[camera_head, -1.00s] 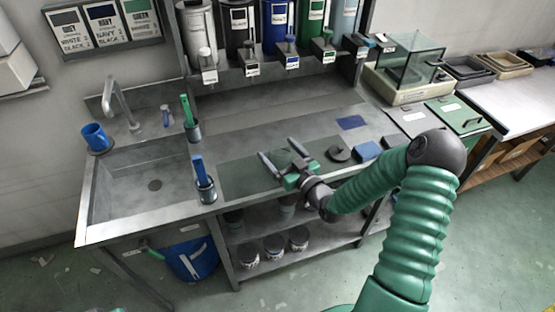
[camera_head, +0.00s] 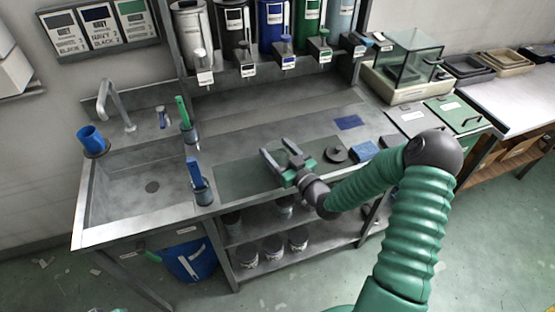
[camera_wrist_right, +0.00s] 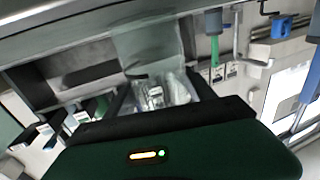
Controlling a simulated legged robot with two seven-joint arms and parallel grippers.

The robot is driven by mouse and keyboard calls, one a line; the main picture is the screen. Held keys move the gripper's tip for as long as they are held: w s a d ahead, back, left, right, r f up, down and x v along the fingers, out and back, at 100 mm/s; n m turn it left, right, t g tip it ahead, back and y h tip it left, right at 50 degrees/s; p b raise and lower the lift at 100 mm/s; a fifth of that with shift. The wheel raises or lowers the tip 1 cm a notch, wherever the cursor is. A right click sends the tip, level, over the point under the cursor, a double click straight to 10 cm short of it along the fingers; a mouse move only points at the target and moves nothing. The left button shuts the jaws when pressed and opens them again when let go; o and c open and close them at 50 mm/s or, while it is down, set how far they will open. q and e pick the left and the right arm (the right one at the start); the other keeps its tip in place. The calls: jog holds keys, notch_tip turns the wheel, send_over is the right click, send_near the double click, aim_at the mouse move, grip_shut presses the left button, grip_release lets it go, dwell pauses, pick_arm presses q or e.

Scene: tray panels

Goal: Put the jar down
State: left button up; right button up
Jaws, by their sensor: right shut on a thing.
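My right gripper (camera_head: 279,152) is over the dark green mat (camera_head: 235,172) on the steel counter, with its fingers toward the back. In the right wrist view a clear, glassy jar (camera_wrist_right: 158,92) shows between the dark fingers, and the gripper is shut on it. The clear jar is hard to make out in the head view, so I cannot tell whether its base touches the mat. My left gripper is not in view.
A tool holder with a blue handle (camera_head: 202,192) stands left of the mat, beside the sink (camera_head: 125,200). A dark round lid-like disc (camera_head: 336,154) and a blue block (camera_head: 363,151) lie to the right. Dispensers line the back. Bare counter lies behind the mat.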

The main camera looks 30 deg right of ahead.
jog(key=shift+a+r, duration=0.15)
jog(key=shift+r, duration=0.5)
notch_tip(320, 180, up, 3)
jog(key=shift+f+p, duration=0.15)
jog(key=shift+p, duration=0.15)
jog(key=s+a+r+p, duration=0.1)
jog(key=s+a+p, duration=0.3)
jog(key=s+p, duration=0.25)
jog(key=s+a+p, duration=0.4)
jog(key=s+p, duration=0.1)
jog(key=s, duration=0.3)
jog(key=w+a+r, duration=0.1)
jog(key=w+a, duration=0.6)
jog(key=a, duration=0.1)
jog(key=shift+w+a+r, duration=0.15)
jog(key=shift+w+r, duration=0.05)
jog(key=shift+r, duration=0.15)
